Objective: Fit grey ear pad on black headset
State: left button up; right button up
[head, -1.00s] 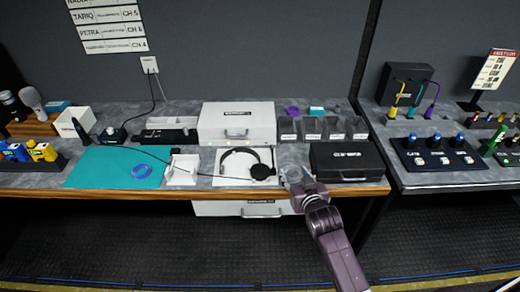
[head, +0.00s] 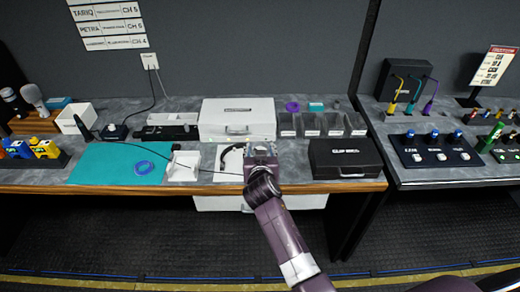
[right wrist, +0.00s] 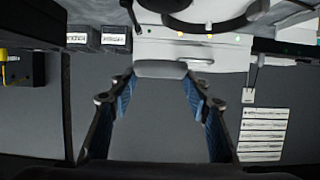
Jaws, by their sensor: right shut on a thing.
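My right gripper (head: 262,150) is over the right part of the black headset (head: 224,157) and hides most of it. In the right wrist view the gripper (right wrist: 160,72) is shut on the grey ear pad (right wrist: 160,69), held across its fingertips. Dark curved parts of the headset (right wrist: 215,24) show at the top of that view, apart from the pad in the picture. I cannot tell the gap in depth. The headset lies on a white mat (head: 230,174). My left gripper is not in view.
A white case (head: 237,118) stands behind the headset. Grey bins (head: 310,125) and a black case (head: 345,158) are to the right.

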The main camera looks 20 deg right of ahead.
jog(key=shift+f+b, duration=2.65)
jog(key=shift+f, duration=0.25)
jog(key=shift+a, duration=0.15)
